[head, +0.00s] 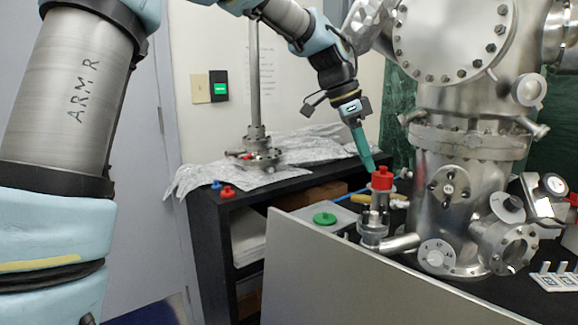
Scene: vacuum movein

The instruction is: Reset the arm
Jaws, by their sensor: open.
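My arm reaches in from the left and over the top of the head view. My gripper (368,167) points down at upper centre right, with its teal fingers seen edge-on. The fingertips appear just above and left of a red cap (381,178) on a small metal fitting. Contact between them cannot be told from this angle. Nothing shows held in the gripper, which is open.
A large steel vacuum chamber (455,150) with flanges stands close at right. A grey panel (350,280) fronts the bench. A green disc (324,219) lies on the bench. A black shelf (215,240) bears foil (205,175) and a metal rod (255,80).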

